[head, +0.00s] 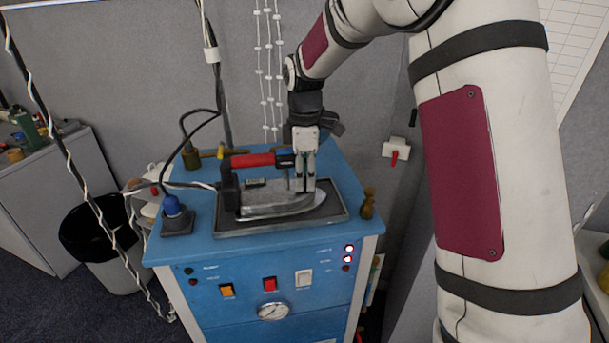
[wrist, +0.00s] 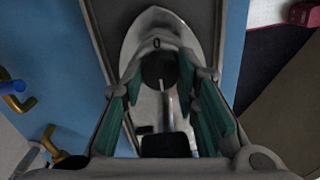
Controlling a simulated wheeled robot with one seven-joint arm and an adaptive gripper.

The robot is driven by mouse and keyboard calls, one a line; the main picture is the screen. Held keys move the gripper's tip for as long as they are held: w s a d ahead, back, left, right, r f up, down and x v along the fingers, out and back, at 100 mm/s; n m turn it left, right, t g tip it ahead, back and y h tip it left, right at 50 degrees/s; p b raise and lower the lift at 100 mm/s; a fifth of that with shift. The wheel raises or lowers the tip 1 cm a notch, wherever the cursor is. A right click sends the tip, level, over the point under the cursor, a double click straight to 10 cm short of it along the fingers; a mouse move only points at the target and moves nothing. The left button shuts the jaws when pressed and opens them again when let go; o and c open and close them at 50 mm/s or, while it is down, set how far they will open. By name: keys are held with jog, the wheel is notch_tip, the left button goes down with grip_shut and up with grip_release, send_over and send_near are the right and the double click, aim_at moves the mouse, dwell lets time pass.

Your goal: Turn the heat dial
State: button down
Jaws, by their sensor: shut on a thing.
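The iron (head: 265,205) lies on its soleplate on a dark tray, with its red-topped handle (head: 252,160) raised above a grey metal body. In the wrist view, the iron's pointed nose (wrist: 160,22) is at the top. The black round heat dial (wrist: 158,66) sits on its body below a small 0 mark. My gripper (head: 305,186) reaches down onto the iron from above, to the right of the handle. In the wrist view its green-padded fingers stand on both sides of the dial, closed on it. The dial is hidden by the fingers in the head view.
The dark tray (head: 340,213) rests on a blue cabinet (head: 205,252) with switches and a gauge (head: 273,310) on its front. A small brass fitting (head: 367,203) stands right of the tray. A black bin (head: 95,235) stands left.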

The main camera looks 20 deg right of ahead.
aim_at(305, 179)
jog(key=c, duration=1.2)
grip_release()
notch_tip(305, 179, up, 12)
